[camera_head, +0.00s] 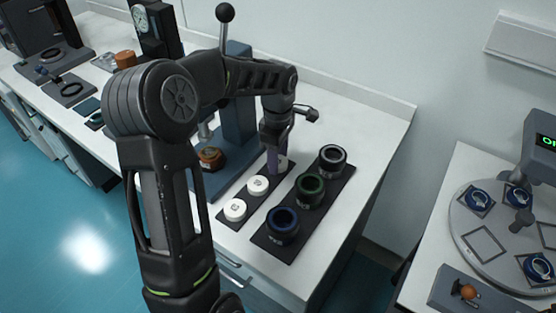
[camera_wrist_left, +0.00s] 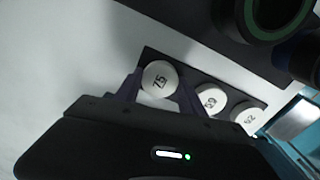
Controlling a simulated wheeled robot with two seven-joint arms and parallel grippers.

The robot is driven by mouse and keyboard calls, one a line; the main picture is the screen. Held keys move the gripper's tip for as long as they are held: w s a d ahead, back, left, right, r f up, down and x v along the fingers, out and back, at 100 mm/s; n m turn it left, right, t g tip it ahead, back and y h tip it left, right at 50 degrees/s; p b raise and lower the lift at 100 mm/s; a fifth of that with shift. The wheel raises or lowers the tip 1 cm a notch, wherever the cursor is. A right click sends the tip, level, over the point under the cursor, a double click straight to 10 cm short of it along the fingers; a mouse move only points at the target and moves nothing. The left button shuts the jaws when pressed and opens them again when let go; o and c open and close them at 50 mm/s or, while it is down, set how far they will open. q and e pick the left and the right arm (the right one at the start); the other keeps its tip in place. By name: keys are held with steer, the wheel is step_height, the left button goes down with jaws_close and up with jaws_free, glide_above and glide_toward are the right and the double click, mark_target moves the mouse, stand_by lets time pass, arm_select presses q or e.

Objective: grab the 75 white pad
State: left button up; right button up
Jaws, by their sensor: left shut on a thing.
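The white pad marked 75 (camera_wrist_left: 159,78) is round and sits at the end of a dark strip in the left wrist view. My left gripper (camera_wrist_left: 160,93) is shut on it, with one finger on each side. In the head view the left gripper (camera_head: 274,162) points down at the far end of the strip, and the pad (camera_head: 283,163) is partly hidden behind it. Two more white pads, the middle one (camera_head: 257,185) and the near one (camera_head: 235,209), lie on the same strip (camera_head: 225,224). My right gripper is not in view.
A dark tray (camera_head: 268,247) beside the strip holds a blue ring (camera_head: 283,222), a green ring (camera_head: 310,190) and a grey ring (camera_head: 333,158). A blue-grey press (camera_head: 238,120) stands behind on the left. The white table (camera_head: 375,135) is clear to the right.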

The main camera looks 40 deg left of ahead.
arm_select(q)
step_height(320, 180, up, 10)
steer(key=shift+b, duration=0.35)
